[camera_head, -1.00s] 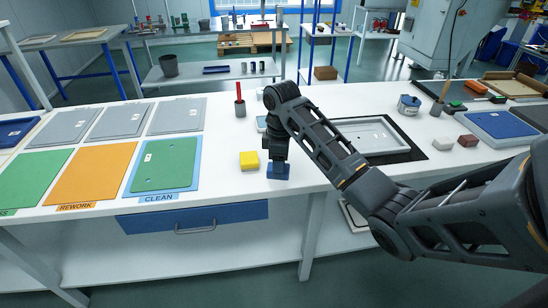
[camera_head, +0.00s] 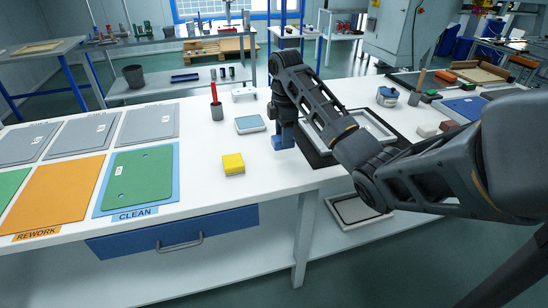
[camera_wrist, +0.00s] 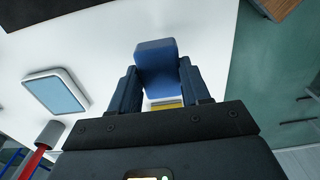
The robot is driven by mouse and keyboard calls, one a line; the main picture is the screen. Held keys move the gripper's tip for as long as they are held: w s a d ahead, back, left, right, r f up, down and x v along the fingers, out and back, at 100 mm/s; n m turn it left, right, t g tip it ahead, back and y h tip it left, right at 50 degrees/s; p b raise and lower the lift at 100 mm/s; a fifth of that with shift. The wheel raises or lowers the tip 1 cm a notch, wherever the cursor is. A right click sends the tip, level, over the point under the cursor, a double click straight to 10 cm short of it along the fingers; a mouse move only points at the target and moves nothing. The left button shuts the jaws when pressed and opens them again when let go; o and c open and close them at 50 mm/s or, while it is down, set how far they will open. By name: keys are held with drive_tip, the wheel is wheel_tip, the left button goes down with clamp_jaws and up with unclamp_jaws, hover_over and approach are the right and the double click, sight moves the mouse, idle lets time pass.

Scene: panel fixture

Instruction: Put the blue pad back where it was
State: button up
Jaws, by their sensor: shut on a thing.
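The blue pad (camera_wrist: 155,52) is held between the two fingers of my gripper (camera_wrist: 158,88) in the wrist view, with its far end standing out beyond the fingertips. In the head view the blue pad (camera_head: 287,139) shows under my gripper (camera_head: 282,128), over the white table left of the dark mat. I cannot tell exactly how high it is above the table. A yellow block (camera_head: 233,164) lies on the table to the left and nearer the front edge. Part of the yellow block (camera_wrist: 167,104) also shows behind the gripper in the wrist view.
A grey tray (camera_head: 372,126) on the dark mat lies right, partly behind my arm. Coloured panels (camera_head: 136,180) lie further left.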

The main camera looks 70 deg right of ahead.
sight(274, 137)
drive_tip(key=w, duration=0.1)
drive_tip(key=w+a+f, duration=0.1)
drive_tip(key=shift+w+f+p, duration=0.25)
drive_tip(key=shift+w+p, duration=0.05)
drive_tip(key=shift+p, duration=0.05)
drive_tip(key=shift+f, duration=2.05)
drive_tip(key=shift+f, duration=0.15)
drive_tip(key=o, duration=1.1)
wheel_tip(274, 137, up, 12)
drive_tip(key=p, duration=0.3)
drive_tip(key=shift+r, duration=0.2)
